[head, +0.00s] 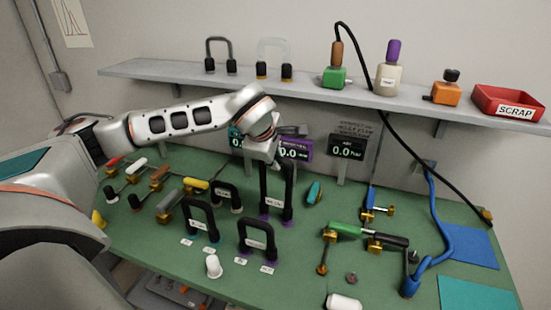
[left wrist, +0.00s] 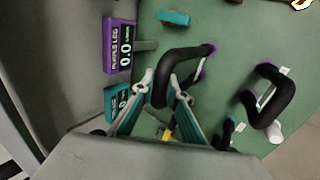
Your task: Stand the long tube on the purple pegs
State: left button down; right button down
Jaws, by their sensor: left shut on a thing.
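The long tube (head: 264,190) is a tall black upside-down U with a pale label. It appears upright, with its legs down at the purple pegs (head: 264,217). Whether it is fully seated I cannot tell. My left gripper (head: 276,162) is shut on its top bend. My right gripper is not in view.
A shorter black tube with purple ends (head: 257,228) stands in front, and one with teal ends (head: 186,216) stands to the left. A purple display (head: 295,150) is behind the gripper. Brass fittings with a green tube (head: 345,229) lie to the right. A shelf (head: 310,87) runs above.

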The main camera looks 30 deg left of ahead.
pick_arm(q)
jog(key=shift+f+b, duration=0.45)
jog(key=shift+f, duration=0.3)
jog(key=c, duration=1.9)
grip_release()
jog(key=v, duration=1.2)
